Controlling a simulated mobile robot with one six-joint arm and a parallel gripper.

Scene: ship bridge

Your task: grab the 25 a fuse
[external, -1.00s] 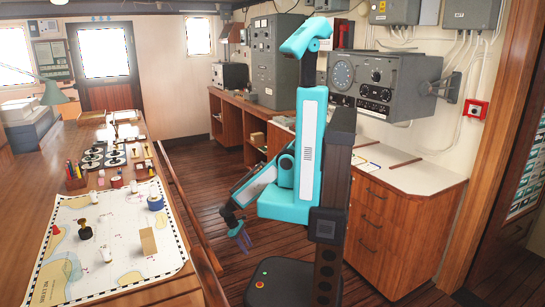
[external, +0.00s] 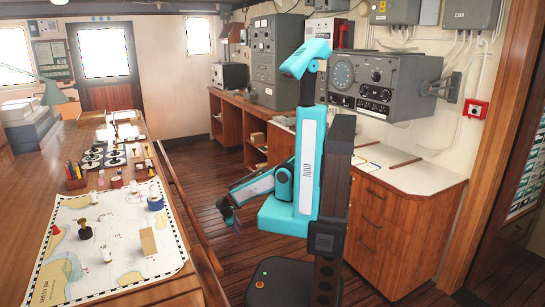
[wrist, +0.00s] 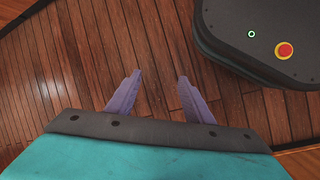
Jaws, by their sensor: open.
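I cannot make out a 25 A fuse in either view; small items on the chart table are too small to read. My gripper (external: 233,222) hangs low in the external view, over the floor between the chart table and the right-hand cabinets. In the wrist view its two purple fingers (wrist: 159,77) are spread apart with only bare floor between them. Nothing is held.
The chart table (external: 30,210) on the left carries a chart (external: 115,245) with several small objects, including a tan block (external: 148,241) and a blue roll (external: 155,202). A wooden cabinet (external: 400,225) and radio set (external: 385,85) stand right. The plank floor (external: 205,205) is open between.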

